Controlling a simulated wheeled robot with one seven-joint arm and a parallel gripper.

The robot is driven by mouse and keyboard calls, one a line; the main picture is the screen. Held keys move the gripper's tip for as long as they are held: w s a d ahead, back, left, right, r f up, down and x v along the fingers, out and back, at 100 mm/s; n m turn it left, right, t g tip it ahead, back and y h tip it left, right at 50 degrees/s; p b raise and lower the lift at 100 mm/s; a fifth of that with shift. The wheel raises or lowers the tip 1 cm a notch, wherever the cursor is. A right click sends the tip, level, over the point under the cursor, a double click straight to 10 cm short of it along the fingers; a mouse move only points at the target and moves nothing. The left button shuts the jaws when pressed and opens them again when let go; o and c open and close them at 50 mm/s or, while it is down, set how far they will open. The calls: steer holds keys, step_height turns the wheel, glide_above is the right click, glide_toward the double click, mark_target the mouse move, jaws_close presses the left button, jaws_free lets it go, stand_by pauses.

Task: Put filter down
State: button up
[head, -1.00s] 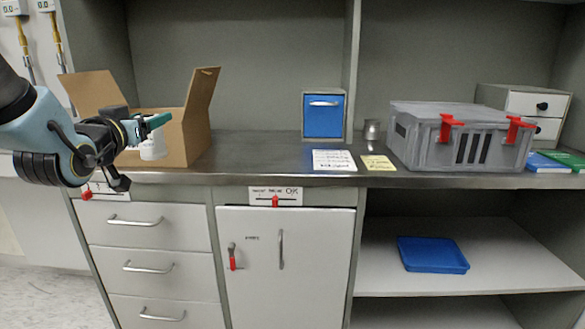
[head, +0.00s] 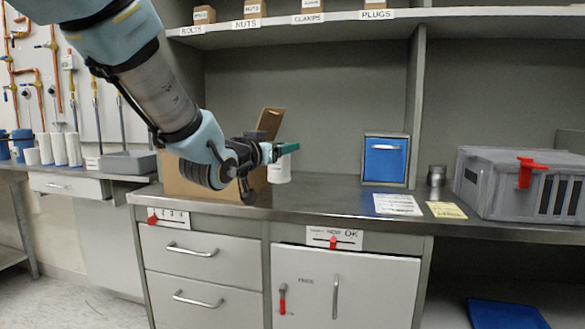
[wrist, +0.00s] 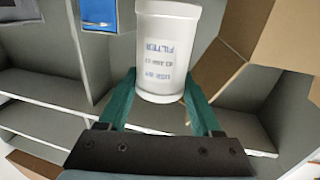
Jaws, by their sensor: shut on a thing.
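The filter (head: 279,168) is a white cylinder, in front of the right side of the open cardboard box in the head view. In the wrist view the filter (wrist: 167,50) shows printed lettering, upside down, and sits between the green fingers. My gripper (head: 286,149) is shut on the filter; its fingers also flank it in the wrist view (wrist: 162,88). The filter appears upright. I cannot tell whether its base touches the steel counter (head: 320,197). My arm hides part of the box (head: 180,181).
A blue-fronted box (head: 385,160) stands at the back of the counter. A white paper (head: 397,204), a yellow note (head: 445,210), a small metal cup (head: 436,176) and a grey crate (head: 500,185) lie to the right. Counter between cardboard box and papers is clear.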

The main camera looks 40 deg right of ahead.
steer(key=w+a+p+x, duration=0.1)
steer(key=w+x, duration=0.1)
steer(key=x, duration=0.7)
steer(key=f, duration=0.6)
steer(key=shift+s+d+f, duration=0.1)
steer(key=shift+d+f, duration=0.15)
steer(key=shift+f, duration=0.15)
steer(key=shift+f, duration=0.15)
steer(key=shift+f, duration=0.15)
steer(key=o, duration=1.5)
